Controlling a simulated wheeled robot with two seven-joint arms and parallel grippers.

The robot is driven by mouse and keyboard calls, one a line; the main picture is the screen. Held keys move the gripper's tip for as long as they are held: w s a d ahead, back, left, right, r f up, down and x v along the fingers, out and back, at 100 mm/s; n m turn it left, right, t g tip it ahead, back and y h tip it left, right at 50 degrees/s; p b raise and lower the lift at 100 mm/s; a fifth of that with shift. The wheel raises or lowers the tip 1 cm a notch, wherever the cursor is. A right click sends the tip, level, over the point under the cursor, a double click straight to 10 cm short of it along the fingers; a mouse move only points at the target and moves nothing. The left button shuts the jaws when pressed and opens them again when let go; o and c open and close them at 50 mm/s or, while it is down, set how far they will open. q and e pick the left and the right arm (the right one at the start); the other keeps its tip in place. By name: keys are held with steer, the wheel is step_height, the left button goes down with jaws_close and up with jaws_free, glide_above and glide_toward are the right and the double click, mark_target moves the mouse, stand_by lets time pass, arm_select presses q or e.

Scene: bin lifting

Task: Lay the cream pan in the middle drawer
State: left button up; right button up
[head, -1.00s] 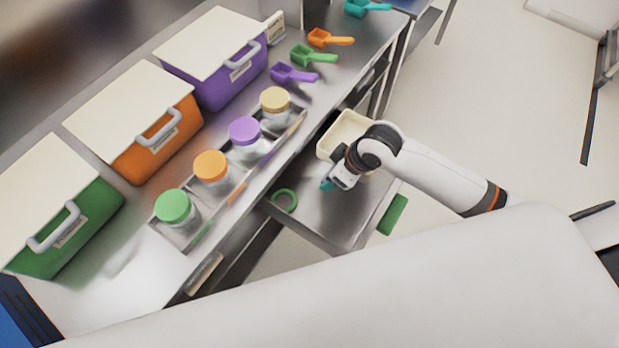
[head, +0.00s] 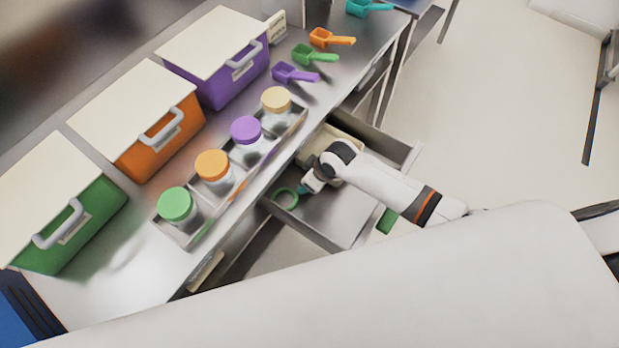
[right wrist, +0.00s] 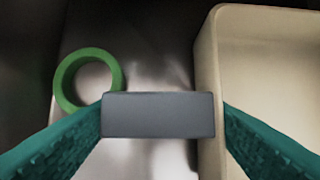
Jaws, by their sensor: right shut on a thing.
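The cream pan (head: 316,139) is inside the open drawer (head: 336,218), at its far end, partly hidden behind my right arm. My right gripper (head: 308,187) is low over the drawer. In the right wrist view its teal fingers (right wrist: 160,120) are shut on a grey block (right wrist: 158,115) that meets the side wall of the pan (right wrist: 208,70) and looks like its grip. The pan looks empty in the part that shows. I cannot tell whether its base touches the drawer floor. My left gripper is out of view.
A green ring (head: 286,198) lies on the drawer floor left of the pan; it also shows in the right wrist view (right wrist: 62,80). Above, the counter holds lidded jars (head: 246,130) in a tray, coloured bins (head: 150,150) and scoops (head: 315,54). A large white arm of mine fills the foreground.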

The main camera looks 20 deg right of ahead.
steer(key=shift+w+a+f, duration=0.2)
steer(key=shift+w+f, duration=0.05)
steer(key=shift+f, duration=0.3)
steer(key=shift+f, duration=0.2)
steer(key=o, duration=0.7)
